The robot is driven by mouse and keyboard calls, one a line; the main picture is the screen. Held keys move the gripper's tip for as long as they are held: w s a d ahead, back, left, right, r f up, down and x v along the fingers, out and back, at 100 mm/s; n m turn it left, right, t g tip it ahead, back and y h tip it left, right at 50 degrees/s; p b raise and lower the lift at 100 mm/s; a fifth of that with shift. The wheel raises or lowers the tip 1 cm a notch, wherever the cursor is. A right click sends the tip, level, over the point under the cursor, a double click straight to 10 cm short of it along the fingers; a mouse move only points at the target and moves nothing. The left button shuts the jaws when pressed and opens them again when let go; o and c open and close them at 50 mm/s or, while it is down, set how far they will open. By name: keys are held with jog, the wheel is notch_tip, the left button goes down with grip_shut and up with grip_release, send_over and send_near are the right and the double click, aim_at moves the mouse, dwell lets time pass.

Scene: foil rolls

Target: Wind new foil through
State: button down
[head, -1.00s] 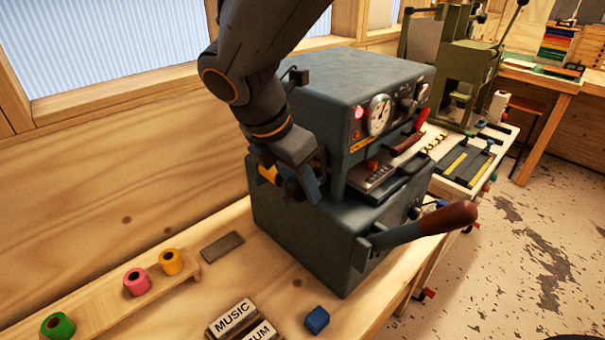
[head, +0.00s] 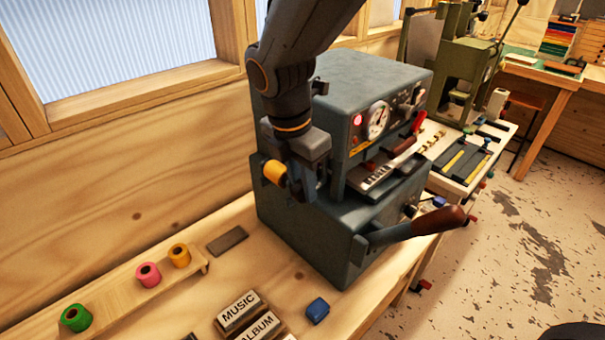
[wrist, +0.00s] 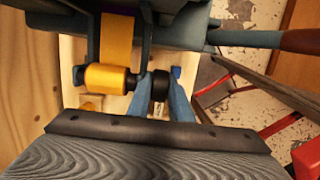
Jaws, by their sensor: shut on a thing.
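The dark grey foil press (head: 310,225) stands on the bench, and my gripper is at its left side. A gold foil roll (head: 275,172) sits there, and in the wrist view (wrist: 106,79) a gold foil strip (wrist: 117,38) runs from near it into the machine. My gripper (wrist: 160,95) has its blue fingers either side of a black knob (wrist: 160,85), in line with the roll on a dark shaft, and is shut on it. In the head view my wrist hides the knob and most of the fingers.
A wooden rack holds green (head: 76,317), pink (head: 148,274) and gold (head: 179,255) rolls. A grey flat bar (head: 227,241), a blue block (head: 317,310) and word blocks (head: 238,312) lie on the bench. A brown-handled lever (head: 415,228) juts from the press's front right.

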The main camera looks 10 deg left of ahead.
jog(key=shift+w+d+r+g+y+p, duration=0.1)
jog(key=shift+w+g+y+p, duration=0.05)
jog(key=shift+g+y+p, duration=0.5)
jog(key=shift+g+y, duration=0.45)
jog(key=shift+g, duration=0.1)
jog(key=c, duration=1.6)
grip_release()
jog(key=shift+w+d+r+b, duration=0.15)
jog(key=shift+r+b, duration=0.35)
jog(key=shift+r, duration=0.75)
jog(key=shift+w+d+r+b, duration=0.1)
jog(key=shift+r+b, duration=0.45)
jog(key=shift+r, duration=0.75)
jog(key=shift+w+d+r+b, duration=0.15)
jog(key=shift+r+b, duration=0.35)
jog(key=shift+r, duration=0.75)
